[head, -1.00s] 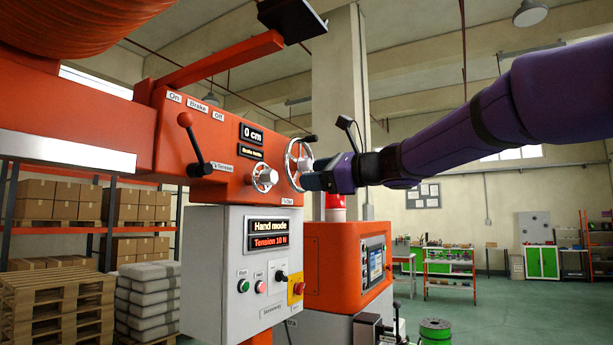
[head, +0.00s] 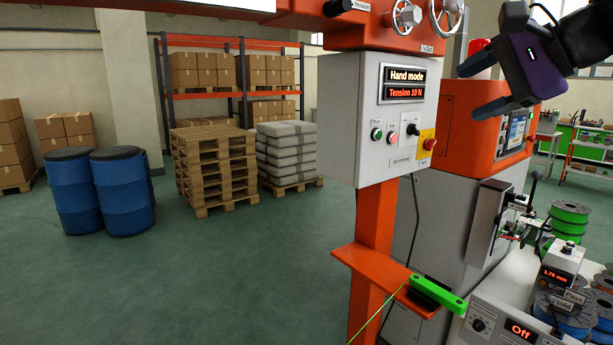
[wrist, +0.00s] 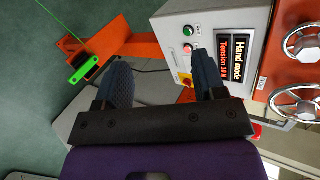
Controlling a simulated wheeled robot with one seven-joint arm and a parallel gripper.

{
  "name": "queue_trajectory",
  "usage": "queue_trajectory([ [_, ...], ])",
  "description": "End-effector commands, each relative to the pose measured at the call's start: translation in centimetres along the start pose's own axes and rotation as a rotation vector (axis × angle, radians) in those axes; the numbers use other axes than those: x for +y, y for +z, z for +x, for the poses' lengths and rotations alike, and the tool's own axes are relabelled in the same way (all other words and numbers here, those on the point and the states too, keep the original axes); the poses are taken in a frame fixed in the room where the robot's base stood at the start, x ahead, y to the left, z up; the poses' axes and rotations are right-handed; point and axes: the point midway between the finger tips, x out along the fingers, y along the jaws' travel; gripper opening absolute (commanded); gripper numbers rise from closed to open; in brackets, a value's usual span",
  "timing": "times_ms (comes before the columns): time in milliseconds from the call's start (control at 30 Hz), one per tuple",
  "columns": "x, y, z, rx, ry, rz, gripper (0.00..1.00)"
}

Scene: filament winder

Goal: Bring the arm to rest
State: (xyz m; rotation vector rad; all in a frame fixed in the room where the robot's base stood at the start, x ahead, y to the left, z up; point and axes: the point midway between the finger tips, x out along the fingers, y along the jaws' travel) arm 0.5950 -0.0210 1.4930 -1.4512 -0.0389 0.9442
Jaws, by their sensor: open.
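My gripper (head: 468,90) is at the upper right of the head view, with its two dark fingers spread and nothing between them. It hangs in front of the orange cabinet (head: 489,140), to the right of the control box (head: 345,120). The larger handwheel (head: 450,18) is just above and left of the fingers, apart from them as far as I can see. In the wrist view the fingers of my gripper (wrist: 162,72) stand apart and empty, with the control box (wrist: 180,30) beyond and two handwheels (wrist: 297,100) to the right.
An orange post with a bracket and green guide (head: 438,293) stands below the control box, a thin green filament running from it. A bench with an "Off" display (head: 521,331) and spools (head: 566,318) is at lower right. Blue drums (head: 122,190) and pallets (head: 213,165) stand left; floor between is clear.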

Motion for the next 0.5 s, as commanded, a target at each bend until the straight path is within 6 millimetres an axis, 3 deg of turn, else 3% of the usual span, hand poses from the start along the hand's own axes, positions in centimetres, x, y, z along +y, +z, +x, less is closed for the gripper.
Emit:
queue_trajectory([
  [100,6.2,1.6,-0.5,0.036,0.168,-0.266,0.64],
  [300,15.9,2.6,-2.1,0.059,0.461,-0.724,0.64],
  [400,19.6,2.5,-3.0,0.055,0.588,-0.915,0.64],
  [500,22.2,2.3,-3.8,0.047,0.686,-1.056,0.64],
])
